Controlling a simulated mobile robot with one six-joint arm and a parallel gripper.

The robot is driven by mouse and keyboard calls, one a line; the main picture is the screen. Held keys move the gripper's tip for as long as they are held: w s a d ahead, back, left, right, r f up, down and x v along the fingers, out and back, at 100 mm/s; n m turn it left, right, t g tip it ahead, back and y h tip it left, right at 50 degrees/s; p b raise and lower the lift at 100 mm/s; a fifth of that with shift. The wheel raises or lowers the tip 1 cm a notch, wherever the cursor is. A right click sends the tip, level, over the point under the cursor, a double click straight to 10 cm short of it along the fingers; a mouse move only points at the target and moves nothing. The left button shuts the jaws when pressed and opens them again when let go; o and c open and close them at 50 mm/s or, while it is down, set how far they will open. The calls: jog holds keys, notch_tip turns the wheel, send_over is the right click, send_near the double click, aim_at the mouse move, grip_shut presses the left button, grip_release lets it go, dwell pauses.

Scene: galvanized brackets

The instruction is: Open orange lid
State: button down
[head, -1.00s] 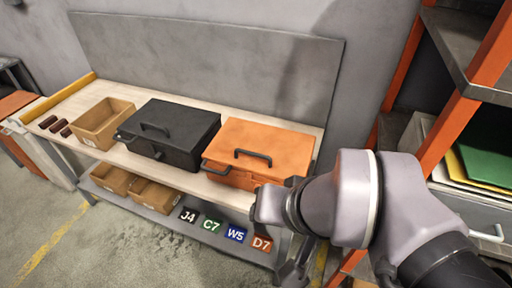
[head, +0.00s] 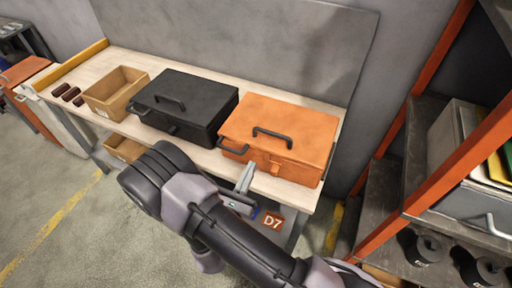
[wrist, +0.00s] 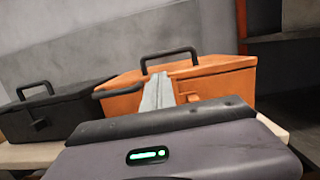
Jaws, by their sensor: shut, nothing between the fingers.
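The orange box stands on the wooden bench with its orange lid (head: 287,124) closed. A dark handle (head: 272,137) stands up on the lid, and another dark handle sticks out at the box's front left. In the wrist view the orange lid (wrist: 215,66) and its dark handle (wrist: 169,57) are straight ahead. My gripper (head: 246,172) is in front of the box, near its front edge, shut and empty. In the wrist view its pale fingers (wrist: 158,88) are together and overlap the box's front; I cannot tell whether they touch it.
A black box (head: 186,104) with a handle stands close left of the orange one. An open cardboard bin (head: 117,91) is further left. An orange-framed shelf (head: 440,165) stands at the right. A grey panel rises behind the bench.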

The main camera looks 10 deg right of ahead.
jog(key=b+x, duration=0.1)
jog(key=x, duration=0.8)
jog(key=shift+d, duration=0.2)
jog(key=shift+r, duration=0.1)
